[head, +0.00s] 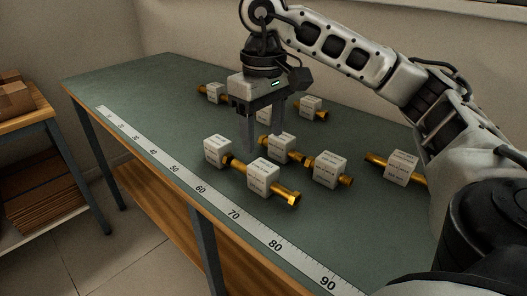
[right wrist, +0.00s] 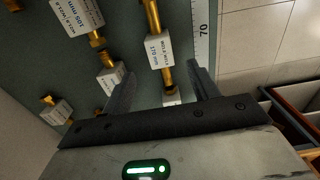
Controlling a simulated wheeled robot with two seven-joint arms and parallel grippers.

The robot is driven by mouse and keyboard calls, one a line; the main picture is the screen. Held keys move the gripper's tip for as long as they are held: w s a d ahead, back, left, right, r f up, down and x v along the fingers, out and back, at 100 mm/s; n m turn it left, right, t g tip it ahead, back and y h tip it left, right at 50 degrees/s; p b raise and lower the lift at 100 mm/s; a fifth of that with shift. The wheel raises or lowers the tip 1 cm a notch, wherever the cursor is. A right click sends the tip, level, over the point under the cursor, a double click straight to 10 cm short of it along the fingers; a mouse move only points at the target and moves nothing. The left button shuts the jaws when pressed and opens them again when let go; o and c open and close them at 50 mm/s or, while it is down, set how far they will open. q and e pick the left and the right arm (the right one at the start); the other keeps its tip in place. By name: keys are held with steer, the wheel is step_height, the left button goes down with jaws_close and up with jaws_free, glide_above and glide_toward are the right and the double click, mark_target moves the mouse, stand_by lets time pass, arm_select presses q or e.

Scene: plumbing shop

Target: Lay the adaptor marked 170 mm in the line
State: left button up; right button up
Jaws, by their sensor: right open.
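My right gripper (head: 263,138) is open and empty, pointing down over the adaptors; its fingers also show in the right wrist view (right wrist: 160,76). Between and beyond those fingers is a brass adaptor with a white block whose blue print seems to read 170 mm (right wrist: 157,48). It appears to be the front adaptor in the head view (head: 263,176). Another block (head: 217,152) stands at its left end; in the right wrist view it is mostly hidden by the gripper (right wrist: 172,97). An adaptor marked 105 mm (right wrist: 84,20) lies beside. My left gripper is out of view.
More blocked adaptors lie behind: two in a row (head: 281,146) (head: 330,170), one at right (head: 402,168), several further back (head: 311,107). A ruler strip (head: 201,189) runs along the table's front edge. The green table (head: 150,90) is clear at left.

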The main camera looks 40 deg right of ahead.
steer(key=shift+r+p, duration=0.6)
steer(key=shift+r, duration=1)
